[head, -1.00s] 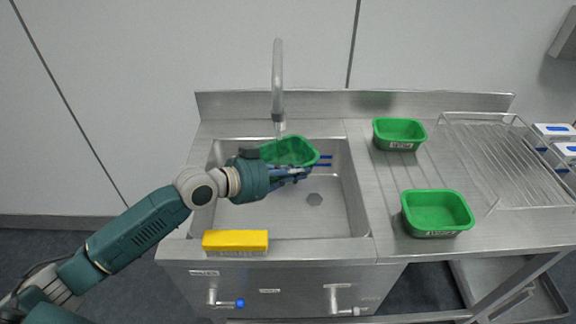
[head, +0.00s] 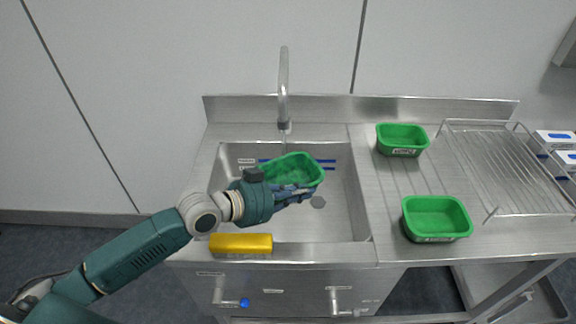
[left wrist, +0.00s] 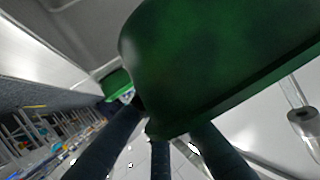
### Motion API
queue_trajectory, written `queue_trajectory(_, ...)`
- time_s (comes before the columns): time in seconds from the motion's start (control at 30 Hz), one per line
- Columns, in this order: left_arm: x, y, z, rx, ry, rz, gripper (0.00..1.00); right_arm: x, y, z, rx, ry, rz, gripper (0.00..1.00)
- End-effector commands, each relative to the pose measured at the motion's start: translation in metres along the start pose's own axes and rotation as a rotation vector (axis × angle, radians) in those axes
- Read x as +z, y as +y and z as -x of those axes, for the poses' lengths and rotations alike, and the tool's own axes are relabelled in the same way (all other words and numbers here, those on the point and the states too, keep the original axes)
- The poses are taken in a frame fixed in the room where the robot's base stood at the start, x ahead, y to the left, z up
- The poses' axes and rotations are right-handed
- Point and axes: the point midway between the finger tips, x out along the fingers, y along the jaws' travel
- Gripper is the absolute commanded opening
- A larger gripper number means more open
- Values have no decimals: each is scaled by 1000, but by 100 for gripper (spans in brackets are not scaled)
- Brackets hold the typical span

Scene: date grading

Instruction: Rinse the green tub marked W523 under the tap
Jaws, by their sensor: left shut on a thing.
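My left gripper (head: 296,194) is shut on the near side of a green tub (head: 292,170) and holds it in the sink (head: 335,222), below the tap (head: 284,90). A pale thin streak, apparently water, hangs below the spout towards the tub. No marking on the held tub can be read. In the left wrist view, the tub (left wrist: 220,60) fills the upper part above the gripper fingers (left wrist: 160,155), and the spout (left wrist: 302,118) is at the right. My right gripper is in neither view.
Two other green tubs stand on the right counter, one at the back (head: 402,150) and one in front (head: 436,232); their labels are unreadable. A yellow sponge or brush (head: 241,244) lies on the sink's front rim. A wire rack (head: 505,211) is further right. Two levers (head: 230,302) (head: 345,311) stick out in front.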

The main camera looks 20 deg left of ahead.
Motion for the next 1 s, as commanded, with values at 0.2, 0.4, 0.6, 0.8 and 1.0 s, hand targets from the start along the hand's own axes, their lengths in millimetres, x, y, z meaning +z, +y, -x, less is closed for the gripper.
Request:
queue_trajectory(0.2, -1, 20, 13, 1, 0, 1, 0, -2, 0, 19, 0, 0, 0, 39)
queue_trajectory(0.4, 0, 37, 23, 1, 1, 2, 0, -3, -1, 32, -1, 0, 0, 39)
queue_trajectory(0.6, 2, 54, 33, 1, 0, 2, 0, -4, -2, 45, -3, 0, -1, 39)
queue_trajectory(0.8, 4, 71, 43, 1, 1, 3, 0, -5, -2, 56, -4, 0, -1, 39)
queue_trajectory(1.0, 6, 80, 48, 0, 1, 1, 0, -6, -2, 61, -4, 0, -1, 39)
